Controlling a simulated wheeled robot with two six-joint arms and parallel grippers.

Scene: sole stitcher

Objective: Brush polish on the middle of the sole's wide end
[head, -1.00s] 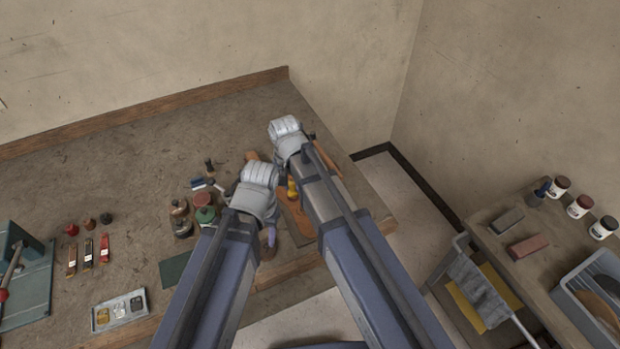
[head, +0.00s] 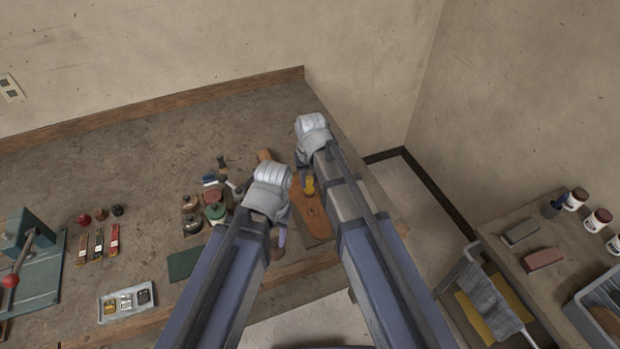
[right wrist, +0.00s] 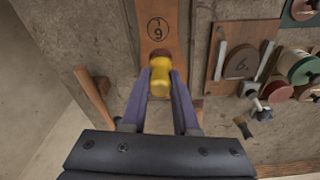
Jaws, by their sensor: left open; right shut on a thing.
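The tan sole (head: 313,212) lies on the bench near its right end, partly hidden by my right arm. It also shows in the right wrist view (right wrist: 158,22), with a circled number on it. My right gripper (right wrist: 162,90) is shut on a small yellow-handled brush (right wrist: 161,76), which has a brown end pointing to the sole. The brush (head: 309,186) is over the sole in the head view; whether it touches is unclear. My left gripper (head: 282,236) is open beside the sole's left edge, its fingers mostly hidden by its wrist.
Several jars (head: 215,212) stand left of my left gripper. A dark green mat (head: 185,263) and a metal tray (head: 127,301) lie near the front edge. In the right wrist view, a board with a dark pad (right wrist: 238,62) lies beside the sole. The back middle bench is bare.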

